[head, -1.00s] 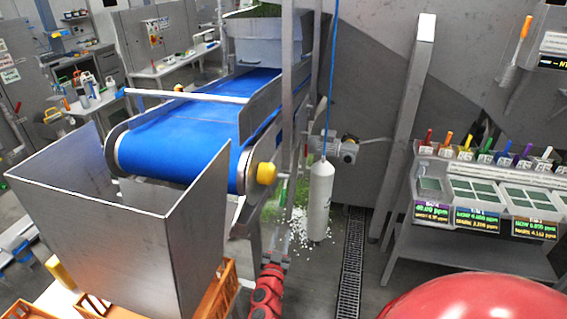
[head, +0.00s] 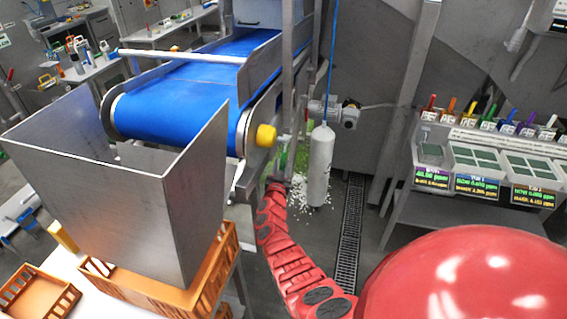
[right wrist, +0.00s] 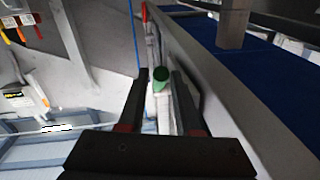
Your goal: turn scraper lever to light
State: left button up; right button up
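In the right wrist view, a green-ended piece (right wrist: 161,79) with a pale shaft shows between the two dark fingers of my right gripper (right wrist: 158,73). It may be the scraper lever's handle, but I cannot tell for sure. The fingers stand apart, with no clear contact on it. In the head view my red right arm reaches up to the conveyor frame beside the yellow roller cap (head: 265,136); its gripper (head: 277,181) is small and partly hidden there. My left gripper is not in view.
The blue conveyor belt (head: 175,98) runs above a steel hopper (head: 120,190) and orange crates (head: 190,295). A white cylinder (head: 319,165) hangs on a blue line beside a motor (head: 335,113). A floor drain (head: 349,235) and a display bench (head: 470,210) lie to the right.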

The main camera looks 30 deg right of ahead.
aim_at(283, 157)
jog(key=b+x, duration=0.2)
jog(key=x, duration=0.1)
jog(key=shift+w+d+f, duration=0.2)
jog(key=shift+f, duration=0.05)
jog(key=shift+w+d+r+b, duration=0.15)
jog(key=shift+w+d+b, duration=0.15)
jog(key=shift+b, duration=0.25)
jog(key=shift+c, duration=0.2)
grip_shut()
dwell(0.7)
